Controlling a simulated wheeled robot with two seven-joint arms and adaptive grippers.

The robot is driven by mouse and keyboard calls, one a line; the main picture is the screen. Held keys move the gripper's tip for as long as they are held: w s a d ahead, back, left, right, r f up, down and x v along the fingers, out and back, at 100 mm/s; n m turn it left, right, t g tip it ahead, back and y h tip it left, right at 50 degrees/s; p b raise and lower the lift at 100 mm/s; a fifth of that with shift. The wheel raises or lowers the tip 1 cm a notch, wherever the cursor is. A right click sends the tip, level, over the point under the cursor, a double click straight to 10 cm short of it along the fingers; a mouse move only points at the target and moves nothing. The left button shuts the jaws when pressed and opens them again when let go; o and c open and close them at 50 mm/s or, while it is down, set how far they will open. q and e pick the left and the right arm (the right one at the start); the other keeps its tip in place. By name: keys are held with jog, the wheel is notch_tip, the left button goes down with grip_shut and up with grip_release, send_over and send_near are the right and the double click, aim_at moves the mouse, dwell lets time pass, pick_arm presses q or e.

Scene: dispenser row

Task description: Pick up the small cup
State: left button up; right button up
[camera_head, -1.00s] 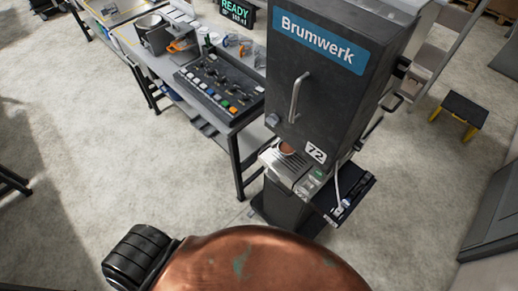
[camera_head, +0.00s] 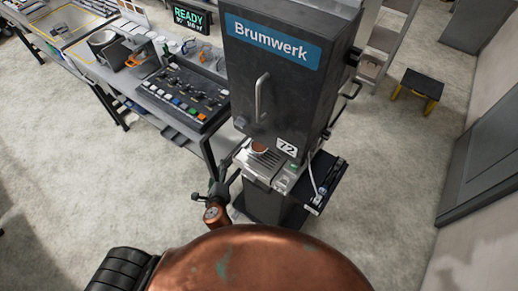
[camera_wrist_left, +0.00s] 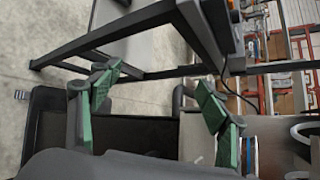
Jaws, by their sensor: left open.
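The small cup (camera_head: 259,146) shows in the head view as a small round thing with a brown top, standing on the metal tray (camera_head: 252,164) of the Brumwerk dispenser. My left gripper (camera_head: 215,188) is in front of the dispenser, left of and lower in the picture than the tray. It is open and apart from the cup. In the left wrist view its two green-padded fingers (camera_wrist_left: 158,88) are spread with nothing between them. I cannot make out the cup for certain in that view. My right gripper is not in view.
The dark dispenser (camera_head: 283,95) stands above and behind the tray. A side shelf (camera_head: 325,185) with small items juts out to its right. A workbench (camera_head: 215,128) with a button panel (camera_head: 183,92) lies left. A black stool (camera_head: 422,84) stands on open floor to the right.

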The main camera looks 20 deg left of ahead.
aim_at(258, 153)
pick_arm(q)
jog(key=w+d+r+m+t+h, duration=0.1)
jog(key=d+r+m+t, duration=0.1)
jog(key=d+m, duration=0.3)
jog(key=w+d+r+m+t+h, duration=0.1)
jog(key=w+d+r+m, duration=0.1)
jog(key=d+r+m, duration=0.2)
jog(key=w+d+r+m+t+h, duration=0.1)
jog(key=d+r+m+t+h, duration=0.1)
jog(key=d+m, duration=0.4)
jog(key=shift+w+d+r+t, duration=0.15)
jog(key=shift+w+r+t, duration=0.15)
jog(key=shift+w+r, duration=0.1)
jog(key=shift+m, duration=0.3)
jog(key=w, duration=0.7)
jog(key=shift+w+a+f+p, duration=0.2)
jog(key=shift+w+f+p, duration=0.1)
jog(key=shift+p, duration=0.05)
jog(key=c, duration=1.5)
jog(key=shift+s+r, duration=0.1)
jog(key=shift+r, duration=0.05)
